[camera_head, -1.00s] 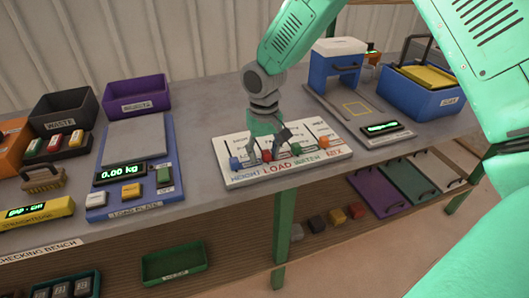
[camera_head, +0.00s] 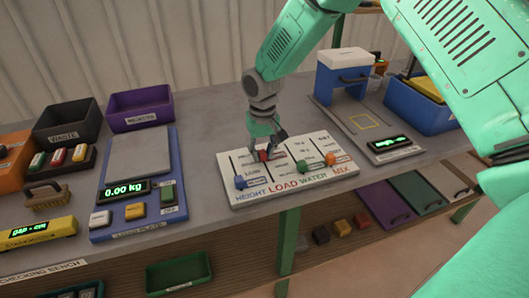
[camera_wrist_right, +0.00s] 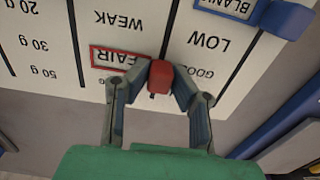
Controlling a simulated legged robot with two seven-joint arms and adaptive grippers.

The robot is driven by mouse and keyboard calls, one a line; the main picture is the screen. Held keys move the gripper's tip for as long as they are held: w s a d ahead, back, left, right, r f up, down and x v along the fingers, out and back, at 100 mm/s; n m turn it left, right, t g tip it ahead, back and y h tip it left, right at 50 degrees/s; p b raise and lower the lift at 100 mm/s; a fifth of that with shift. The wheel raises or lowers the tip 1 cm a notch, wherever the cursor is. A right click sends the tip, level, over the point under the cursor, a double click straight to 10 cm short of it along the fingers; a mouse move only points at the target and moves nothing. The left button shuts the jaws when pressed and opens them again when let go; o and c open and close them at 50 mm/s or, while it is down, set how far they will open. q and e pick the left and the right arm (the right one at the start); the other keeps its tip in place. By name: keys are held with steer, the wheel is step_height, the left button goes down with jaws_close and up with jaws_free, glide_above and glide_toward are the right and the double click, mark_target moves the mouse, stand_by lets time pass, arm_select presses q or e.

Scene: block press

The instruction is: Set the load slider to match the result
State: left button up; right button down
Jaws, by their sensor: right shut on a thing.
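The slider board (camera_head: 234,197) lies on the bench with tracks labelled HEIGHT, LOAD, WATER and MIX. My right gripper (camera_head: 266,148) is shut on the red load slider knob (camera_head: 263,155), partway up its track. In the right wrist view, my right gripper (camera_wrist_right: 160,95) has its fingertips on both sides of the red knob (camera_wrist_right: 160,77). The knob is level with the red-framed word FAIR, which is partly hidden by a finger; WEAK is farther along. My left gripper is out of view.
The load plate (camera_head: 140,165) at left reads 0.00 kg and is empty. Behind it are a black waste bin (camera_head: 66,122) and a purple bin (camera_head: 140,108). A blue-and-white press (camera_head: 343,75) stands at right. A yellow gauge (camera_head: 38,233) lies at front left.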

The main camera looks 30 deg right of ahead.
mark_target(261, 152)
steer(key=shift+s+f, duration=0.15)
steer(key=shift+s, duration=0.05)
steer(key=c, duration=1.6)
jaws_free()
steer(key=shift+c, duration=0.2)
steer(key=shift+o, duration=1.2)
steer(key=shift+w+a, duration=0.15)
steer(key=shift+a, duration=0.1)
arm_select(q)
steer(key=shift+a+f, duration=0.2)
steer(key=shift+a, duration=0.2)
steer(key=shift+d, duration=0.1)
arm_select(e)
steer(key=shift+d, duration=0.15)
steer(key=shift+d+r, duration=0.1)
steer(key=shift+r, duration=0.2)
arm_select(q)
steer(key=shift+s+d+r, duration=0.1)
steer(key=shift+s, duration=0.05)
arm_select(e)
step_height(261, 152, up, 11)
steer(key=shift+a+r, duration=0.15)
steer(key=shift+a, duration=0.05)
